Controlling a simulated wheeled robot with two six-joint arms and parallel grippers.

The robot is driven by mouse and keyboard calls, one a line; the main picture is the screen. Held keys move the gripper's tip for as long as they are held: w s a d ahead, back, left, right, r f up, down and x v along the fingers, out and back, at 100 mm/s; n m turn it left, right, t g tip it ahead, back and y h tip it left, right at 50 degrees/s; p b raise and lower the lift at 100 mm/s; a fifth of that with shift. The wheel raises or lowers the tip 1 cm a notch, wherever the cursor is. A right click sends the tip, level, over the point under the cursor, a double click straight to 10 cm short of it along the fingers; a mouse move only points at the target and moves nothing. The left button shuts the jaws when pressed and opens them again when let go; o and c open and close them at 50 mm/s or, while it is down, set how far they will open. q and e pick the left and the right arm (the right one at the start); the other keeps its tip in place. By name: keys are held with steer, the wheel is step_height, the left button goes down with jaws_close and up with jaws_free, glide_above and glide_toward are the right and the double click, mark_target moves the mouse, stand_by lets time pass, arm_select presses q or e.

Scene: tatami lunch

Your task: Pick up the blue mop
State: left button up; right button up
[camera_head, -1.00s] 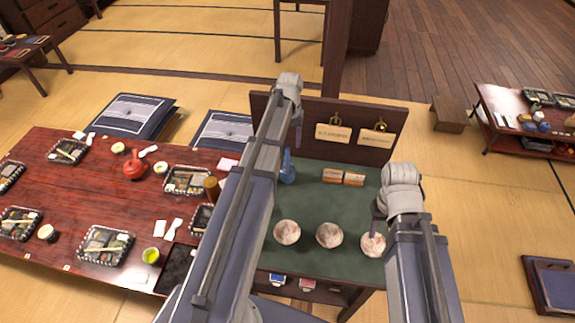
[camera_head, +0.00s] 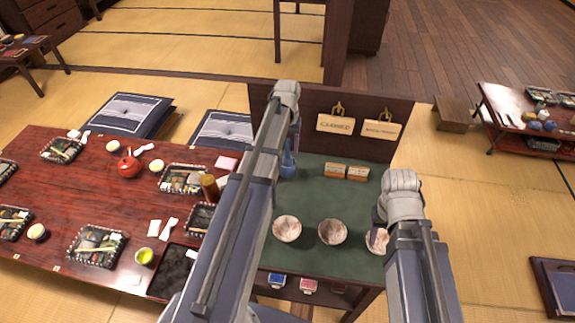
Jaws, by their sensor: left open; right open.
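I make out no blue mop in the head view. My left gripper (camera_head: 296,132) hangs down from the wrist at the end of the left arm, in front of the dark back board of the green-topped stand. It is open, just above a small blue bottle (camera_head: 288,164) in the picture. My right gripper (camera_head: 378,226) is open and points down beside the rightmost pale bowl (camera_head: 373,243); my wrist partly hides it. I cannot tell whether it touches the bowl.
The green-topped stand (camera_head: 310,195) holds two more bowls (camera_head: 287,228) and small boxes (camera_head: 346,171). Signs (camera_head: 336,123) hang on its back board. A red low table (camera_head: 60,200) with lunch trays stands left. Tatami (camera_head: 480,220) is open at right.

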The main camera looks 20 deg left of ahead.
arm_select(q)
steer(key=shift+f, duration=0.25)
steer(key=shift+c, duration=0.3)
jaws_close()
